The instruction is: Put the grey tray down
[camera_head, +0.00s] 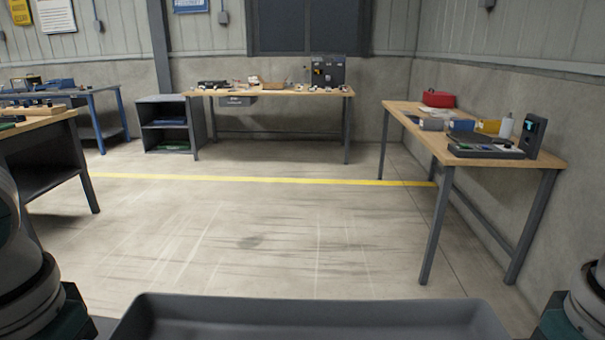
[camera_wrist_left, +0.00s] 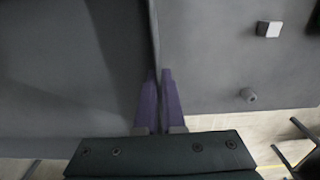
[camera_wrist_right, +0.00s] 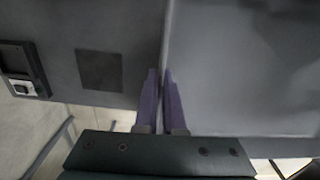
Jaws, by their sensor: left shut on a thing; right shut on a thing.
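The grey tray (camera_head: 312,304) is at the bottom edge of the head view, in front of me. Its far rim and part of its inside show, and no parts are seen in it; the near part is cut off. In the left wrist view, my left gripper (camera_wrist_left: 158,72) is shut on the tray's thin wall, with the tray (camera_wrist_left: 70,70) on the left side. In the right wrist view, my right gripper (camera_wrist_right: 159,72) is shut on the opposite wall, with the tray (camera_wrist_right: 240,70) on the right side. Both gripper tips are out of the head view.
Open concrete floor (camera_head: 250,240) lies beyond the tray. A wooden-topped table (camera_head: 545,163) with several items stands at right. Another cluttered table (camera_head: 270,91) stands at the back wall beside a dark shelf unit (camera_head: 165,123). A bench (camera_head: 40,125) is at left. A yellow line (camera_head: 250,179) crosses the floor.

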